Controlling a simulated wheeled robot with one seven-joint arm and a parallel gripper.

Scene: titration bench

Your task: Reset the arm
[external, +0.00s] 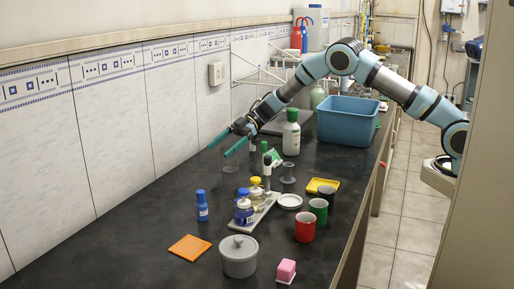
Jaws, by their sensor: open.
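My arm reaches in from the right in the external view, over the dark bench (120,255). My gripper (222,145) is open, with its two green fingers apart and pointing left. It is above the bench near the tiled wall. Nothing shows between the fingers. A small clear glass (243,193) stands on the bench below and to the right of the fingertips. My gripper is apart from it.
A blue bin (347,121) and a white bottle with a green cap (291,132) stand behind. Several jars sit on a tray (262,210). Mugs (305,228), a grey pot (238,256), a blue bottle (202,206) and an orange square (190,248) are in front. The left bench is clear.

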